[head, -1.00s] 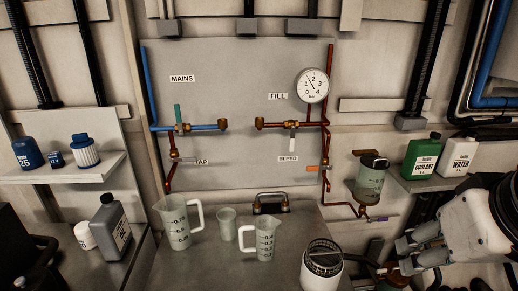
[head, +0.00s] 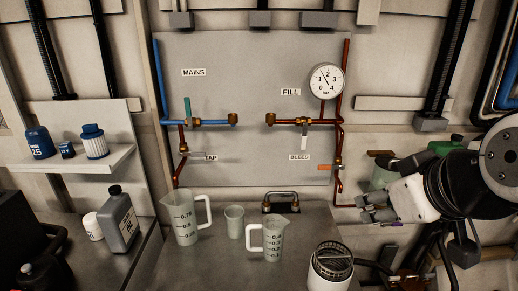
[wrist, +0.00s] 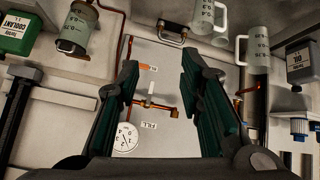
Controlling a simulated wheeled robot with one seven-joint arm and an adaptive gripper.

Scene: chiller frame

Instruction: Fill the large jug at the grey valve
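The large jug (head: 184,226), translucent with a white handle and a 0.75 mark, stands upright on the bench below the tap. It also shows in the wrist view (wrist: 257,50). A valve with a grey lever (head: 190,154) sits beside the TAP label on the copper pipe, above the jug. Whether the jug holds liquid cannot be told. My gripper (head: 372,207) is right of the panel, well away from the jug. In the wrist view my gripper (wrist: 163,95) has its fingers wide apart with nothing between them.
A small beaker (head: 234,221) and a smaller jug (head: 266,238) stand right of the large jug. A white canister with a dark grille (head: 331,268) is at the bench front. A grey bottle (head: 118,222) stands left. The round gauge (head: 326,80) is on the panel.

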